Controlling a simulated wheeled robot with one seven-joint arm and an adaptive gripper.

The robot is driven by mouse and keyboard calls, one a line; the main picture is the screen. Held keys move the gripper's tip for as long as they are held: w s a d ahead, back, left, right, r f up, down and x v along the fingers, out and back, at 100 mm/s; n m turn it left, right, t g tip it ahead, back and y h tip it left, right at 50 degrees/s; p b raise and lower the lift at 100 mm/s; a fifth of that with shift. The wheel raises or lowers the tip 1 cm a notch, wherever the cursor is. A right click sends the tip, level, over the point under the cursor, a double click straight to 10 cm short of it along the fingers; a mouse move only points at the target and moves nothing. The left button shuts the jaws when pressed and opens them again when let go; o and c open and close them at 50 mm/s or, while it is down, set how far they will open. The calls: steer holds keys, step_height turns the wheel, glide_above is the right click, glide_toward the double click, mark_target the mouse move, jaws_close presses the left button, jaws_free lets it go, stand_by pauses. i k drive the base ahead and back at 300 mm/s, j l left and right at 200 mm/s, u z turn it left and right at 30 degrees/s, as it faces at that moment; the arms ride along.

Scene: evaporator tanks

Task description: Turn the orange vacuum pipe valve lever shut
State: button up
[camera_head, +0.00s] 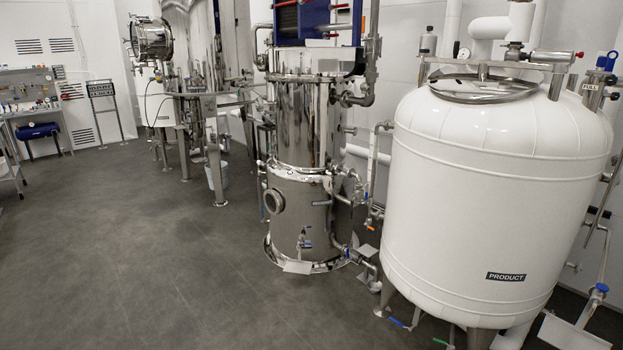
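A small orange lever tip (371,228) shows low on the pipework between the steel column (307,125) and the white tank labelled PRODUCT (490,170). It is too small to tell how the lever lies against its pipe, or whether it is the vacuum pipe valve. A red-orange part (579,54) also shows at the right end of the fitting above the white tank; I cannot tell if it is a lever. My gripper is not in view.
Open grey floor (150,240) lies to the left and front. Another steel vessel (195,50) stands farther back on legs. A workbench (35,105) is at the far left. A blue-handled valve (601,288) is right of the white tank.

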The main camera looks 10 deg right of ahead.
mark_target(363, 39)
steer(key=i+j+z, duration=0.1)
steer(key=i+z, duration=0.2)
steer(key=i, duration=2.45)
